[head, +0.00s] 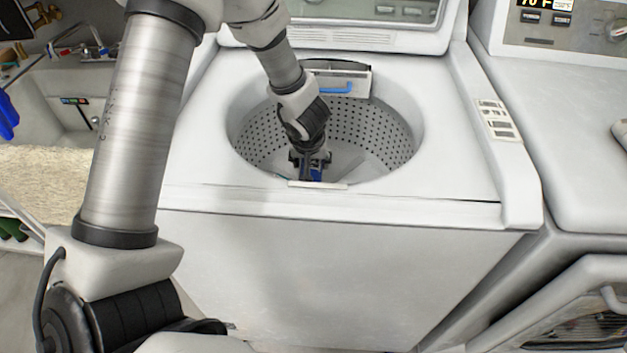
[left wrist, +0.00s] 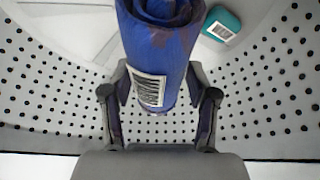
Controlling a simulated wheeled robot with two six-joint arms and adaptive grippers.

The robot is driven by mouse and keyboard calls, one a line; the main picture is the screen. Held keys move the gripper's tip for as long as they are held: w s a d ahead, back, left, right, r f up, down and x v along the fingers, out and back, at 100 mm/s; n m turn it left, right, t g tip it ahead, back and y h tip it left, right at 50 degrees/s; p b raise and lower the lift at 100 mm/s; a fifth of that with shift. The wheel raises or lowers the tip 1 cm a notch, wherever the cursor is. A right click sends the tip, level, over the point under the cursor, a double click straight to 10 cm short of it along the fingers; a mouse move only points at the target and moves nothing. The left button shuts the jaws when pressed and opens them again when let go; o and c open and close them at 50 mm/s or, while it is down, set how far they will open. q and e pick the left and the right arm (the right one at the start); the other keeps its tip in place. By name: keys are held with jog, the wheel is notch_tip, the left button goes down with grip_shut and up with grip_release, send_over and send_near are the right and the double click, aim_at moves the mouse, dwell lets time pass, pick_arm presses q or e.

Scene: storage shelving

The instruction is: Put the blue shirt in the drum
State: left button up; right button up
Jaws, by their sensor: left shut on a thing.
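The drum (head: 382,137) of the white top-loading washer is open, with a perforated metal wall. My left gripper (head: 310,166) reaches down inside it, near the front rim. In the left wrist view my left gripper (left wrist: 158,95) is shut on the blue shirt (left wrist: 172,58), a rolled blue bundle with a white barcode label. Only a small blue part of the shirt (head: 315,174) shows in the head view; the drum's front rim hides what lies below. The perforated drum wall surrounds the shirt in the wrist view. My right gripper is not in view.
A teal item (left wrist: 222,25) with a white label lies in the drum beside the shirt. A dispenser with a blue strip (head: 337,88) sits at the drum's back rim. Another white machine (head: 570,130) stands at the right; a sink (head: 60,110) is at the left.

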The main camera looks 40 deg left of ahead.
pick_arm(q)
notch_tip(320, 180, down, 4)
jog(key=b, duration=0.2)
jog(key=shift+s+b, duration=0.1)
jog(key=shift+b, duration=0.25)
jog(key=shift+f, duration=0.55)
jog(key=o, duration=1.4)
